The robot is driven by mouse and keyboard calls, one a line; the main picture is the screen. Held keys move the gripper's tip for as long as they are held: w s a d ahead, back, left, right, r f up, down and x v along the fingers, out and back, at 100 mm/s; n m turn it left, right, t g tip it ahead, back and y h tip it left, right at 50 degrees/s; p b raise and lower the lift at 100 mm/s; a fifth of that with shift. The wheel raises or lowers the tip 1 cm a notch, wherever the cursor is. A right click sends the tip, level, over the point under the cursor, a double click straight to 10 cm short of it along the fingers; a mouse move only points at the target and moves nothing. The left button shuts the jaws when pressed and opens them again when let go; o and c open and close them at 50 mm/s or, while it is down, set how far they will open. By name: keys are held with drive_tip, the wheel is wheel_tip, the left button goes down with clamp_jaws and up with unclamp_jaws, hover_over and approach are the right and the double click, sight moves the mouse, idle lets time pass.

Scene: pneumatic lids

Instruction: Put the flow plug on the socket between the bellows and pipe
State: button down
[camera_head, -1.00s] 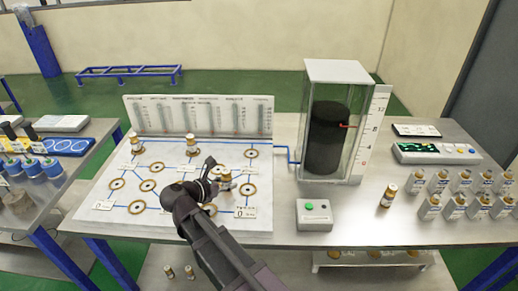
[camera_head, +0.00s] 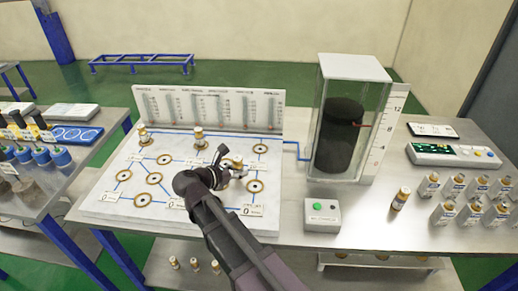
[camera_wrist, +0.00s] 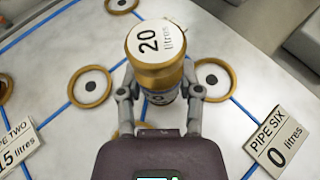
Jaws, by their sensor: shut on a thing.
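My gripper (camera_wrist: 160,98) is shut on a flow plug (camera_wrist: 160,75), a brass-rimmed cylinder with a white top reading "20 litres". In the head view the plug (camera_head: 236,161) is over the right half of the white pipe board (camera_head: 130,214). Its lower end is hidden, so I cannot tell whether it touches the board. Brass ring sockets lie around it: one on its right (camera_wrist: 213,79), one on its left (camera_wrist: 90,87). The bellows (camera_head: 340,135) is a black cylinder in a clear case right of the board. A blue line runs from the board to the case.
Other plugs stand at the board's back, one at the left (camera_head: 143,136) and one at the middle (camera_head: 198,137). A gauge panel (camera_head: 210,108) rises behind. A button box (camera_head: 322,215), a loose plug (camera_head: 400,198) and several small labelled containers (camera_head: 428,186) are on the right.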

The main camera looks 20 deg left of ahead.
drive_tip(key=shift+n+t+y, duration=0.5)
drive_tip(key=shift+n+y, duration=0.3)
drive_tip(key=d+r+p, duration=0.2)
drive_tip(key=d, duration=0.1)
drive_tip(key=d+r+p, duration=0.1)
drive_tip(key=d, duration=0.1)
drive_tip(key=shift+w+d+r+p, duration=0.2)
drive_tip(key=shift+r+p, duration=0.1)
drive_tip(key=shift+r, duration=0.1)
drive_tip(key=shift+w+a, duration=0.1)
drive_tip(key=shift+w, duration=0.05)
drive_tip(key=b, duration=0.2)
hover_over(260, 150)
drive_tip(key=s, duration=0.1)
drive_tip(key=shift+f, duration=0.75)
drive_tip(key=shift+w, duration=0.2)
drive_tip(key=shift+w+f, duration=0.4)
drive_tip(key=shift+f, duration=0.1)
drive_tip(key=shift+f+b, duration=1.35)
drive_tip(key=shift+b, duration=0.25)
